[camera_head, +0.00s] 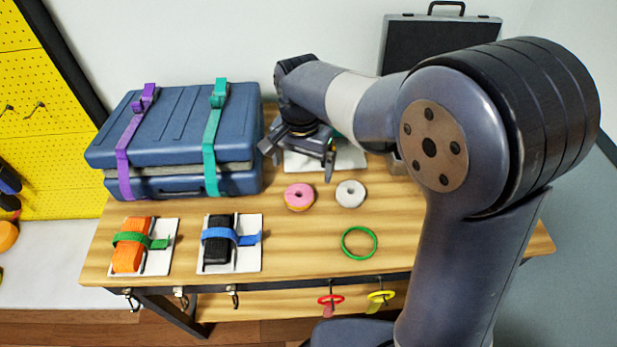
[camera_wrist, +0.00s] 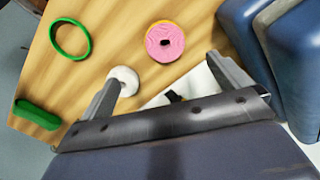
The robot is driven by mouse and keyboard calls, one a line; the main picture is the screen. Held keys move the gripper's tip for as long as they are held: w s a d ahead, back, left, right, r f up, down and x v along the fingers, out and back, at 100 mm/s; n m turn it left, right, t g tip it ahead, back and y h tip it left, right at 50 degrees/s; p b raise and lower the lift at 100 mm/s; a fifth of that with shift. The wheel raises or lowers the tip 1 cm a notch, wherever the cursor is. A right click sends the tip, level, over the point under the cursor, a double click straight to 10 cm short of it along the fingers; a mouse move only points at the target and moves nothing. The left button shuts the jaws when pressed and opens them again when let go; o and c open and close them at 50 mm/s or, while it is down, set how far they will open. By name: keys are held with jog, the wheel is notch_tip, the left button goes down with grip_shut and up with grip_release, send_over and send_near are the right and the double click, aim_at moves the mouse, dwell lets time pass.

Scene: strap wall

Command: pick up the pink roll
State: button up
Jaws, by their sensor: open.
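In the wrist view the pink roll (camera_wrist: 153,49) is at top centre, beyond the fingertips and whole in sight. My gripper (camera_head: 297,158) is open and empty, above the table behind the pink roll. In the wrist view the fingers of my gripper (camera_wrist: 162,70) stand wide apart, with nothing between them touching either one. The pink roll is apart from both fingers.
A white roll (camera_head: 341,198) lies just right of the pink one. A green ring (camera_head: 344,244) lies nearer the front edge. The strapped blue case (camera_head: 180,125) stands at left. White cards with an orange block (camera_head: 128,258) and a black block (camera_head: 217,251) lie front left.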

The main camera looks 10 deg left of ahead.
aim_at(299, 193)
jog(key=f, duration=0.7)
jog(key=f+p, duration=0.1)
jog(key=f, duration=0.3)
jog(key=shift+w+a, duration=0.25)
jog(key=shift+a, duration=0.15)
jog(key=shift+c, duration=0.5)
jog(key=shift+r, duration=0.1)
jog(key=c, duration=0.7)
